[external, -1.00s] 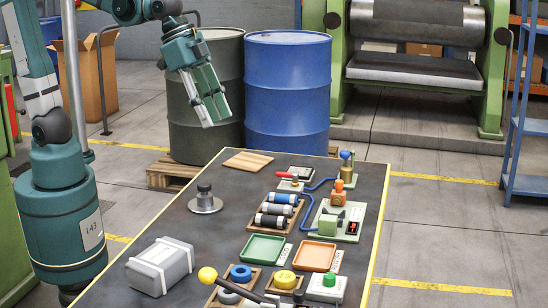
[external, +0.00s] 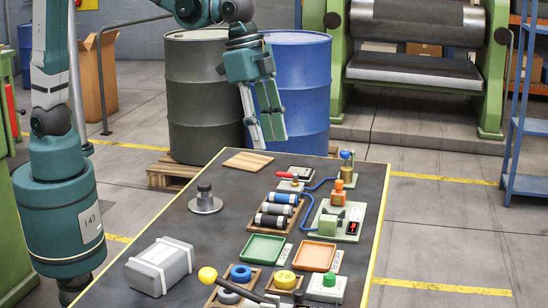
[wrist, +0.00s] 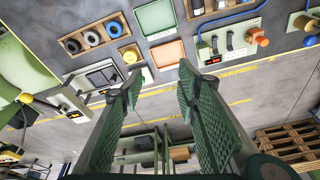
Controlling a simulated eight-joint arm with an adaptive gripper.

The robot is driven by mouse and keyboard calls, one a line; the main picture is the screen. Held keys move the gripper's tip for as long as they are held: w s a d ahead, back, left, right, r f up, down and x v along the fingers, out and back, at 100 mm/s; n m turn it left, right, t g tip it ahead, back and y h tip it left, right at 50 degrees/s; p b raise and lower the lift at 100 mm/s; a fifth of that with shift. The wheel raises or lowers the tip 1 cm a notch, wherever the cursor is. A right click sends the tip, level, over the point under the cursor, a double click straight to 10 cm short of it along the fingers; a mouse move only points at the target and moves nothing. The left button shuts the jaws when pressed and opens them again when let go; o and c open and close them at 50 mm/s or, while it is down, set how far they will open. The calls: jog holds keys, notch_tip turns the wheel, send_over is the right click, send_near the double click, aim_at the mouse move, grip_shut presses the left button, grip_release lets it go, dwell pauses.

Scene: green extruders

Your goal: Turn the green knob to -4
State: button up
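The green knob (external: 329,279) sits on a pale base (external: 322,291) at the near right edge of the dark table in the external view. Any scale marks there are too small to read. In the wrist view I cannot make out the knob; a pale plate (wrist: 146,75) shows near the left fingertip. My gripper (external: 268,138) hangs above the far end of the table, in front of the blue drum and well away from the knob. In the wrist view its two fingers (wrist: 158,86) are wide apart with nothing between them.
An orange tray (external: 315,257) and a green tray (external: 265,248) lie behind the knob. A yellow ring (external: 285,279) and a yellow-ended lever (external: 208,275) stand to its left. A grey box (external: 160,266) and a round weight (external: 205,199) stand on the table's left side.

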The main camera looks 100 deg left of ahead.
jog(key=w+d+f+m+g+p, duration=0.1)
jog(key=w+d+f, duration=0.2)
jog(key=w, duration=0.3)
jog(key=w+d+f+g+p, duration=0.1)
jog(key=w+d+f, duration=0.2)
jog(key=w+f, duration=0.15)
jog(key=m+g+p, duration=0.1)
jog(key=m+p, duration=0.1)
send_near(330, 275)
jog(key=shift+s+f, duration=0.1)
jog(key=shift+f, duration=0.1)
jog(key=shift+d+f, duration=0.15)
jog(key=shift+f, duration=0.2)
jog(key=shift+d+f, duration=0.15)
jog(key=shift+f, duration=3.75)
jog(key=shift+c, duration=0.6)
jog(key=c, duration=0.8)
